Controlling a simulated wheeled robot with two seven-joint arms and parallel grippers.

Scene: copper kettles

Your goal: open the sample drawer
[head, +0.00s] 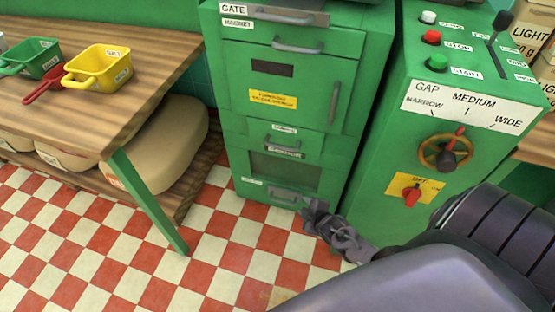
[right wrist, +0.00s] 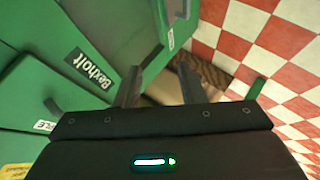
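My right gripper (head: 315,207) is low at the cabinet's front right corner, below and right of the drawer. Its two fingers (right wrist: 158,88) are spread, with nothing held between them. My left gripper is out of view.
A lower handle (head: 287,194) is close to my right gripper. The green control box (head: 385,180) with a handwheel stands to the right. A wooden table (head: 110,118) with scoops and a slanted green leg stands left. Checkered floor (head: 235,262) lies open in front.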

